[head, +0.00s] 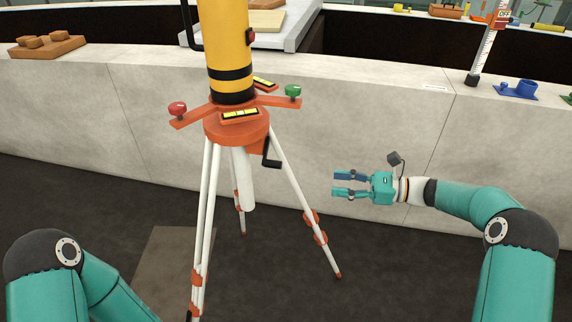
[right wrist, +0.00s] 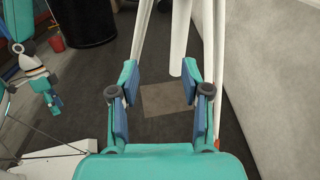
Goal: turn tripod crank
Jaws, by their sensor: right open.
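The tripod has an orange head (head: 237,126) on white legs, and a yellow-and-black instrument (head: 229,60) stands upright on it. The black crank (head: 272,155) sticks out at the right side of the head, with its handle low. My right gripper (head: 336,183) is open and empty, to the right of the crank and a little lower, clearly apart from it. In the right wrist view its open fingers (right wrist: 158,80) point towards the white tripod legs and centre tube (right wrist: 177,40); the crank does not show there. My left gripper (right wrist: 52,98) shows small in that view; its jaws are unclear.
A pale wall (head: 345,115) runs behind the tripod. A red knob (head: 177,109) and a green knob (head: 293,91) stand on the head's arms. A flat brown plate (head: 165,265) lies on the dark floor. Space between my right gripper and the crank looks clear.

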